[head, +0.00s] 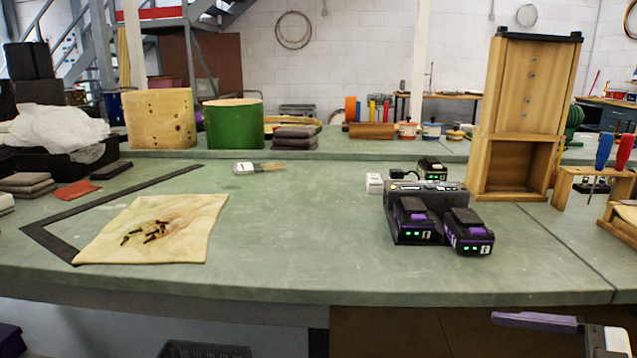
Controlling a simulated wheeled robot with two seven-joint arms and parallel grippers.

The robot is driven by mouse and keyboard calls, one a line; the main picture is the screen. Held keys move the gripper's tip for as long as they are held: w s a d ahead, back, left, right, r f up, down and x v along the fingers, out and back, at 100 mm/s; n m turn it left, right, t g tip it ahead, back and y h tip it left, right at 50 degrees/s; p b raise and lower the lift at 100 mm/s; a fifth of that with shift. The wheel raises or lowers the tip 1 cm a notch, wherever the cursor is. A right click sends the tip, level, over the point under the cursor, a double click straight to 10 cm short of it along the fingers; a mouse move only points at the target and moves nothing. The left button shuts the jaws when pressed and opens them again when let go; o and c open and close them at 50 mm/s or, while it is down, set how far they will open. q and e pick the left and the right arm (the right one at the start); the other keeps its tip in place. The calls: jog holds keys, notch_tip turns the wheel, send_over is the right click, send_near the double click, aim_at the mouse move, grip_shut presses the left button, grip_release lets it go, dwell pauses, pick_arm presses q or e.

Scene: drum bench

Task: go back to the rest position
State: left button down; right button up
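Part of my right gripper (537,321) shows at the lower right corner, in front of the bench edge. A dark and purple bar and a pale body are visible, and the rest is cut off by the frame. It is apart from everything on the bench, and I cannot tell whether it is open or shut. My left gripper is not recognisable in the head view. A dark purple shape (10,341) in the lower left corner is too cut off to identify.
The green bench (300,230) holds a pale hide (190,225) with several small dark pieces, a black square (52,243), a brush (258,168), and a charger (430,196) with batteries. A wooden frame (520,135) stands right. Drum shells (235,124) stand behind. The front middle is clear.

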jog(key=s+a+f+m+t+h, duration=0.1)
jog(key=s+f+m+h, duration=0.25)
jog(key=f, duration=0.35)
jog(key=s+a+f+m+t+h, duration=0.1)
jog(key=s+f+m+h, duration=0.2)
jog(key=f, duration=0.5)
jog(key=s+a+f+m+t+h, duration=0.1)
jog(key=a+f+m+t+h, duration=0.15)
jog(key=f+m, duration=0.35)
jog(key=s+a+f+g, duration=0.4)
jog(key=s+a+f, duration=0.2)
jog(key=a, duration=0.4)
pick_arm(q)
notch_tip(320, 180, up, 8)
jog(key=a+p, duration=0.1)
jog(key=p, duration=1.2)
jog(key=shift+r+y, duration=0.25)
jog(key=shift+y, duration=0.05)
pick_arm(e)
notch_tip(320, 180, up, 8)
jog(key=s, duration=0.1)
jog(key=shift+d+r+g, duration=0.15)
jog(key=shift+r+g, duration=0.05)
jog(key=shift+g, duration=0.25)
